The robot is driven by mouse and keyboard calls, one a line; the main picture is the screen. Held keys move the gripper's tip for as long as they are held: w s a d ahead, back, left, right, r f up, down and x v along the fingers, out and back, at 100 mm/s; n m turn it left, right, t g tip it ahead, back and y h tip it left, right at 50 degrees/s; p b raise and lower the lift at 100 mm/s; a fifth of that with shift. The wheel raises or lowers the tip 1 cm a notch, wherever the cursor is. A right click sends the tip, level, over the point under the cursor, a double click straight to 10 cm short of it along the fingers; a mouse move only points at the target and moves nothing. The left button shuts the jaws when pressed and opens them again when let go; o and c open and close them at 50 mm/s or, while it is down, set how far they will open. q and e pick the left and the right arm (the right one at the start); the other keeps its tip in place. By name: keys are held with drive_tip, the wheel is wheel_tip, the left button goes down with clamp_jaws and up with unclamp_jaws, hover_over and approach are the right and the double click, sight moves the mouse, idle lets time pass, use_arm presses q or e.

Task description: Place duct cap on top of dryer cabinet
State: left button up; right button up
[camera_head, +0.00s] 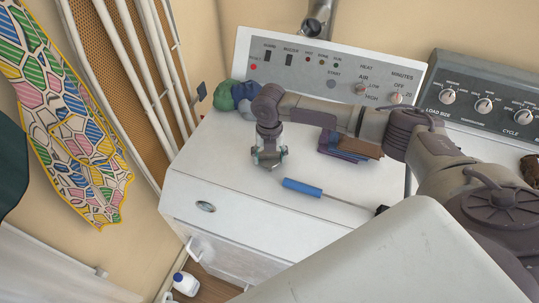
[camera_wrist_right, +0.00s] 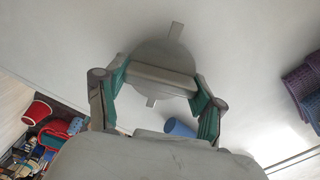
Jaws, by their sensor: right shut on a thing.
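The white dryer cabinet (camera_head: 215,165) stands in the middle of the head view, with its control panel along the back of its top. My right gripper (camera_head: 269,160) points down over the left part of this top. In the right wrist view, my right gripper (camera_wrist_right: 160,85) is shut on the grey duct cap (camera_wrist_right: 158,52), a round disc with a raised bar and small tabs. The white cabinet top shows behind the cap. I cannot tell whether the cap touches the top. The head view barely shows the cap. My left gripper is not in view.
A blue-handled screwdriver (camera_head: 302,187) lies on the top, to the right of the gripper. Folded cloths (camera_head: 345,147) lie behind my right arm. Green and blue bundles (camera_head: 230,95) sit at the back left. A second panel (camera_head: 480,100) stands at right.

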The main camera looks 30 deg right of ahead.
sight(270, 154)
drive_tip(key=o, duration=1.4)
wheel_tip(270, 154, up, 12)
drive_tip(key=b, duration=0.3)
